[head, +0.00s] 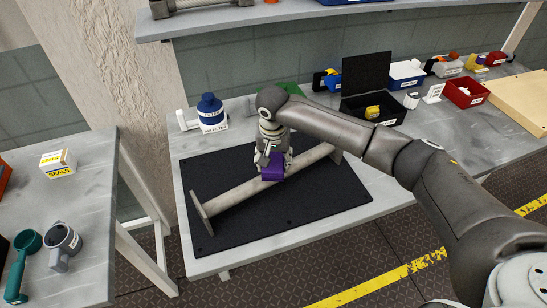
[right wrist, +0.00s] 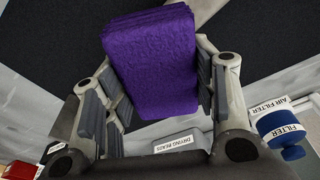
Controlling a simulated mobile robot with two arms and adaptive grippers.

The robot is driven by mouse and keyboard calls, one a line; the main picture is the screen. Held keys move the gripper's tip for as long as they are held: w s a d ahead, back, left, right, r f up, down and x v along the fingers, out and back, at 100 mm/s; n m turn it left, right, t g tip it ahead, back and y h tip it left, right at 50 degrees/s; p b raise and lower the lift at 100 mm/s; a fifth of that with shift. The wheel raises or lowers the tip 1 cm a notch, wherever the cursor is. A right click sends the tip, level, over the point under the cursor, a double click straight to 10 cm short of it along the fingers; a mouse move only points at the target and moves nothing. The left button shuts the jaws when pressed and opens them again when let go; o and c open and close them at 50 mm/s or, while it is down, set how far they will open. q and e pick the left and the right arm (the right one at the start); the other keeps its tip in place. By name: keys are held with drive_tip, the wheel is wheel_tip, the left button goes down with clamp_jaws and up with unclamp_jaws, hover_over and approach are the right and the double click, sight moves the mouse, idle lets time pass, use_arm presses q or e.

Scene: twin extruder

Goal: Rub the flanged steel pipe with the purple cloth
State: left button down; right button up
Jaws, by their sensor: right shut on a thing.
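The flanged steel pipe (head: 237,192) lies diagonally on a black mat (head: 300,206) on the grey table, with a flange at each end. My right gripper (head: 273,165) is above the middle of the pipe, shut on the folded purple cloth (head: 272,172). The cloth appears to be at the pipe's top surface; whether it touches is hard to tell. In the right wrist view the purple cloth (right wrist: 152,60) sits between the fingers of my right gripper (right wrist: 158,85) and hides part of the pipe behind it. My left gripper is not in view.
A blue-capped air filter (head: 210,110) stands behind the mat. An open black case (head: 366,85), a blue-and-white bin (head: 406,75) and a red bin (head: 466,92) stand at the back right. A side table (head: 95,200) with a seals box (head: 58,163) is at left.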

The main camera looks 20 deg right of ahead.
sight(282, 155)
drive_tip(key=shift+f, duration=0.75)
idle(0.6)
drive_tip(key=shift+s+f+p, duration=0.1)
drive_tip(key=shift+f+p, duration=0.05)
drive_tip(key=shift+p, duration=0.35)
idle(0.8)
idle(0.5)
drive_tip(key=shift+s+a, duration=0.1)
drive_tip(key=shift+a, duration=0.05)
drive_tip(key=shift+w+d, duration=0.3)
drive_tip(key=shift+d, duration=0.55)
drive_tip(key=shift+w+d, duration=0.3)
drive_tip(key=shift+d, duration=0.5)
drive_tip(key=shift+a, duration=0.15)
